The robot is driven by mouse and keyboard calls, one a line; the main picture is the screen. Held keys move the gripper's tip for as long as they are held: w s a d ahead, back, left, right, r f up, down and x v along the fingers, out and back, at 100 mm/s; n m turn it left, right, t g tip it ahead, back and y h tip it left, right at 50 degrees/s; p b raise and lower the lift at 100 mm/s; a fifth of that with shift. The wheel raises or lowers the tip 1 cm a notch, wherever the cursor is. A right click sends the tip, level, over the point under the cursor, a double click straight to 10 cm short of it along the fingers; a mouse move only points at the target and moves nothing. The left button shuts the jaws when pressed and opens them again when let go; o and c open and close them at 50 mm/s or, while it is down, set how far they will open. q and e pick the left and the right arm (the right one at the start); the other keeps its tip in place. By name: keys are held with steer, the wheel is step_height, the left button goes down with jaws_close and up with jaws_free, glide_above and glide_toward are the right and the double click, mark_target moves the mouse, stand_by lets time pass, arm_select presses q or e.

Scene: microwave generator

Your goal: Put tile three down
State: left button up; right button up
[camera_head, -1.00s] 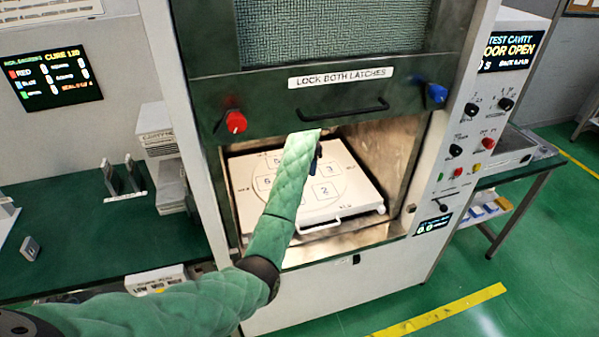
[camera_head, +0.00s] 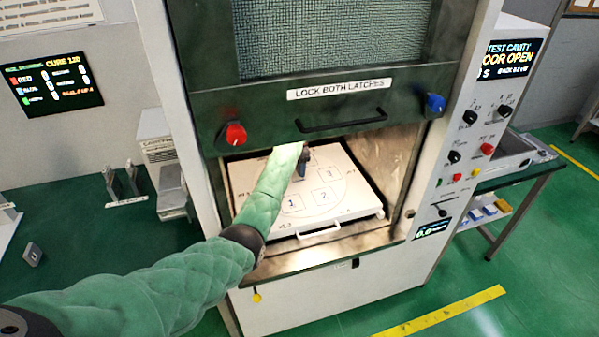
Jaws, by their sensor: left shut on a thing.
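My left arm reaches through the open door of the cavity. My left gripper (camera_head: 303,165) is dark and small, over the back middle of a white tray (camera_head: 350,209). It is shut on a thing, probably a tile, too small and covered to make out. The tray has a printed circle with numbered squares. Square 1 (camera_head: 291,204), square 2 (camera_head: 325,197) and square 3 (camera_head: 331,176) show. The squares further left and back are hidden behind my green-sleeved arm. I cannot tell whether the held thing touches the tray. My right gripper is not in view.
The raised door, with a handle (camera_head: 342,121), a red latch knob (camera_head: 235,133) and a blue latch knob (camera_head: 434,104), hangs above the opening. The cavity's side walls stand close around the tray. A green bench (camera_head: 95,235) is at left.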

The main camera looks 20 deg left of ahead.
mark_target(300, 180)
arm_select(q)
step_height(300, 180, down, 3)
steer(key=shift+w+f+p, duration=0.1)
steer(key=shift+p, duration=0.85)
steer(key=shift+f, duration=0.35)
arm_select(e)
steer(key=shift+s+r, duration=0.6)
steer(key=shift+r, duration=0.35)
arm_select(q)
steer(key=shift+f, duration=0.1)
steer(key=shift+f, duration=0.25)
steer(key=o, duration=1.1)
steer(key=shift+c, duration=0.2)
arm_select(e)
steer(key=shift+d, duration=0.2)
arm_select(q)
steer(key=shift+r, duration=0.1)
